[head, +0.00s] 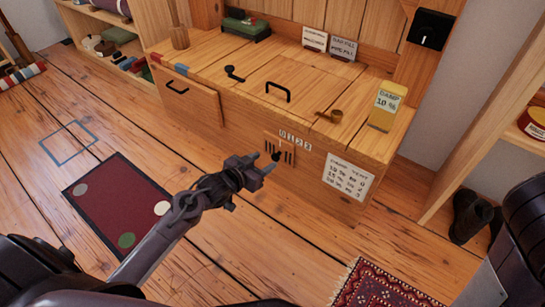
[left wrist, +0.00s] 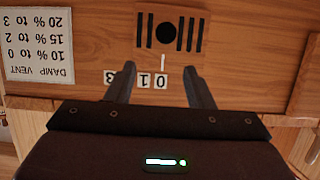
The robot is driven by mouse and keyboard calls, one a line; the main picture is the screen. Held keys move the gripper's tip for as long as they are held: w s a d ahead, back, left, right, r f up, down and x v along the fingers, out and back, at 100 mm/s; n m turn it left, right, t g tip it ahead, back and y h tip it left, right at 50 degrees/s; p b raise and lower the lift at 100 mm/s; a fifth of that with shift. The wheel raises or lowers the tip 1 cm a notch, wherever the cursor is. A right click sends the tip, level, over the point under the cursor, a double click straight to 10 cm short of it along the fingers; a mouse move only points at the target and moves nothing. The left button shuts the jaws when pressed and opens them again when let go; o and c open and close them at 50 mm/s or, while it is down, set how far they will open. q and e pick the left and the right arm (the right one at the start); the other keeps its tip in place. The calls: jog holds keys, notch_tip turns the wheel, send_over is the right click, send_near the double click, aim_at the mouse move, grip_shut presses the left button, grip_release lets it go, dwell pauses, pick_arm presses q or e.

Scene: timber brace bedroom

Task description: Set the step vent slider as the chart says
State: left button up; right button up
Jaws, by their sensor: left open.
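The vent slider's dark round knob (head: 277,155) sits on a small slotted wooden plate in the front of the wooden step chest (head: 232,122). In the left wrist view, the knob (left wrist: 166,33) has a white pointer line (left wrist: 163,62) in line with the 0 tile (left wrist: 161,82); one tile is partly hidden by a finger. The chart (head: 348,177), upside down in the left wrist view (left wrist: 38,45), reads damp 10% to 0, 15% to 2, 20% to 3. The yellow damp meter (head: 385,105) reads 10%. My left gripper (head: 264,162) is open and empty before the slider, apart from the knob.
The chest top holds a green box (head: 246,28), black handles, a brass piece (head: 331,116) and two cards (head: 329,43). A dark red mat (head: 117,203) lies on the floor left; a patterned rug (head: 385,287) lies in front. Boots (head: 470,215) stand right.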

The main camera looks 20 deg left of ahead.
aim_at(274, 157)
pick_arm(q)
jog(key=w+f+b, duration=0.4)
jog(key=w+b, duration=0.1)
jog(key=shift+w+d+f, duration=0.2)
jog(key=shift+d+f, duration=0.05)
jog(key=shift+d, duration=0.15)
jog(key=shift+w+d+g+b, duration=0.15)
jog(key=shift+w+g+b, duration=0.15)
jog(key=shift+w, duration=0.1)
jog(key=shift+c, duration=0.2)
grip_shut()
